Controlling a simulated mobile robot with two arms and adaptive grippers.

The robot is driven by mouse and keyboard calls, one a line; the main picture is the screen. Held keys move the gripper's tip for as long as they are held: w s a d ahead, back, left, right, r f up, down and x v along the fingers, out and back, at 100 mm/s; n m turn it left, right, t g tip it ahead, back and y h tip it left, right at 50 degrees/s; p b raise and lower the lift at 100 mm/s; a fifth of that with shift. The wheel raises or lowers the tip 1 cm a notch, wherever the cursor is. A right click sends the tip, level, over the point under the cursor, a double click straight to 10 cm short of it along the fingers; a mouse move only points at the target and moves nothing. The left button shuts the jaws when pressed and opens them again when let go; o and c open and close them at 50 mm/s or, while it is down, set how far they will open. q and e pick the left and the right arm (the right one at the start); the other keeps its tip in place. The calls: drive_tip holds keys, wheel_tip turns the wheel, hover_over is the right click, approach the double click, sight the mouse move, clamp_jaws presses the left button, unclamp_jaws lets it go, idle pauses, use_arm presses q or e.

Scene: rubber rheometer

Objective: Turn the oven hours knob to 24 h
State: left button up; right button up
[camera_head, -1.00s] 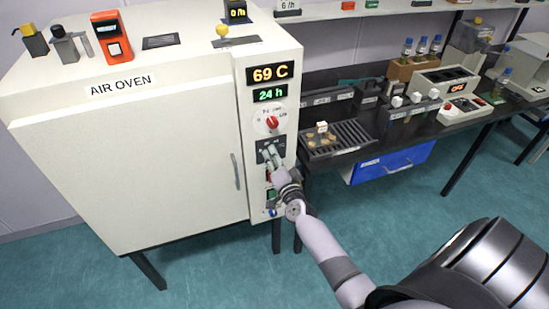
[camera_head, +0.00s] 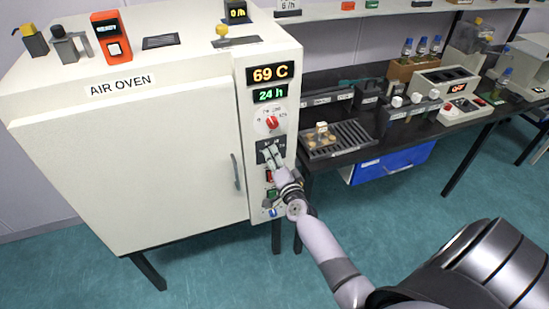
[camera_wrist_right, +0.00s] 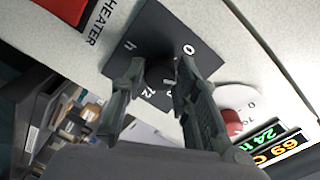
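The oven hours knob (camera_wrist_right: 160,72) is dark and round, on a dark plate (camera_wrist_right: 150,30) marked 0, 12 and h. My right gripper (camera_wrist_right: 161,70) has one finger on each side of the knob, closed in close against it. The oven display (camera_head: 270,94) reads 24 h in green, and the temperature display (camera_head: 270,74) above reads 69 C. My left gripper is not in view.
A white dial with a red knob (camera_head: 271,123) sits just above the hours plate. Below are a red switch (camera_head: 270,175) and a green one (camera_head: 271,193). The oven door handle (camera_head: 236,171) is left of the panel. A black bench with trays (camera_head: 345,139) stands to the right.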

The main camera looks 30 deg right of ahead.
drive_tip(key=o, duration=0.4)
drive_tip(key=shift+s, duration=0.1)
drive_tip(key=v, duration=1.1)
drive_tip(key=shift+s+a, duration=0.1)
drive_tip(key=shift+s, duration=0.3)
